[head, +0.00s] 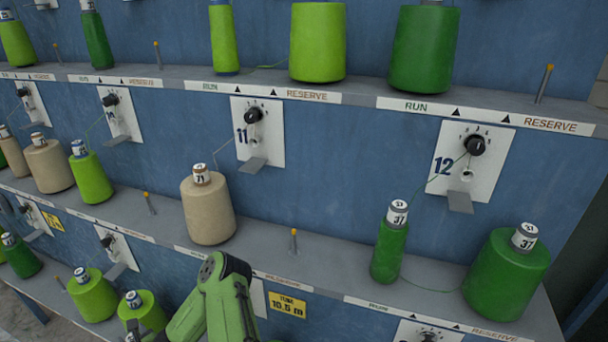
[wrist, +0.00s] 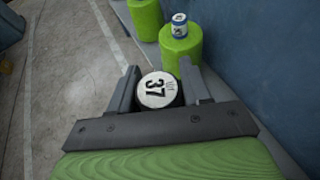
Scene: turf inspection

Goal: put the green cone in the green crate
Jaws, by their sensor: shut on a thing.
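My gripper (wrist: 158,78) is shut on a cone marked 37 (wrist: 157,91), one finger on each side of its top. Only its white label and dark rim show clearly in the wrist view; its body is hidden below. In the head view my green arm reaches down past the bottom edge, and the held cone cannot be made out there. Dark green cones on the middle shelf, one slim (head: 389,250) and one wide (head: 506,280), also carry 37 labels. No green crate is in view.
Light green cones (head: 92,297) stand on the lower shelf by my gripper; one with a blue-and-white top (wrist: 181,48) is just beyond the fingers. A beige cone (head: 207,213) stands above my arm. The blue rack wall is on the right in the wrist view, with open floor (wrist: 70,60) left.

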